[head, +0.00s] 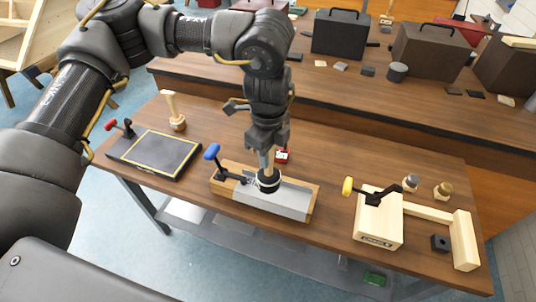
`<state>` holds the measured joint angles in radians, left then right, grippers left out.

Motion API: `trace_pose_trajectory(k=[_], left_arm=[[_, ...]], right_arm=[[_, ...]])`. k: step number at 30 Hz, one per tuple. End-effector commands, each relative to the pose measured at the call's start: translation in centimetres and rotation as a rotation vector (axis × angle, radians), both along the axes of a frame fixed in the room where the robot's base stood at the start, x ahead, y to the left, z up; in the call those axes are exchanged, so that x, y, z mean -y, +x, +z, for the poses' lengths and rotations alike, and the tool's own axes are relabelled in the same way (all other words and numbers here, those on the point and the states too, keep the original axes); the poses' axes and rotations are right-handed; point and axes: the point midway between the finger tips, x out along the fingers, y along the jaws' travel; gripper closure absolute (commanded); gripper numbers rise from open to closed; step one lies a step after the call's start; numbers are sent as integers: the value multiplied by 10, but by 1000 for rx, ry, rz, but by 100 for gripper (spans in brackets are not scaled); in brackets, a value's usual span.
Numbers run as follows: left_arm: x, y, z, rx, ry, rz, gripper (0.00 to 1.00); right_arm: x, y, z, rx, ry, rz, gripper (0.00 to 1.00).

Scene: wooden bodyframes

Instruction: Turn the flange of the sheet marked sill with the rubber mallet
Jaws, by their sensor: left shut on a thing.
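My left gripper (267,148) points down over the middle of the near bench, shut on the pale wooden handle of the rubber mallet (268,183). The mallet's dark round head with a light band is low over the grey metal sheet (290,203); I cannot tell whether it touches. The sheet lies along a wooden form (310,196), with a blue-handled toggle clamp (213,153) at its left end. No sill marking is readable on this sheet. The gripper and mallet hide part of it. My right gripper is not in view.
A black board with a yellow outline (150,150) and a red-handled clamp lies left, with a wooden peg-like tool (173,110) behind. At right are a wooden block (378,222) with a yellow-handled clamp and an L-shaped wooden frame (464,240). A small red item (282,156) lies behind the form.

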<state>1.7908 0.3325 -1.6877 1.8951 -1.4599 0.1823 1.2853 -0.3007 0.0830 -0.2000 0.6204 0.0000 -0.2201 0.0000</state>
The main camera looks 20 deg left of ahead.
Motion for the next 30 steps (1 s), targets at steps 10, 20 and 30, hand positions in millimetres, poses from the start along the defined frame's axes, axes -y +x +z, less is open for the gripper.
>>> trace_pose_trajectory(k=[10, 20, 30], left_arm=[[0, 0, -1, 0, 0, 0, 100], [11, -43, 11, -2, 1, -8, 100], [22, -87, 19, -1, 0, -1, 100]], right_arm=[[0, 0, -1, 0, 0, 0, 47], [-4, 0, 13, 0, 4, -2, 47], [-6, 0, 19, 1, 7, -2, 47]])
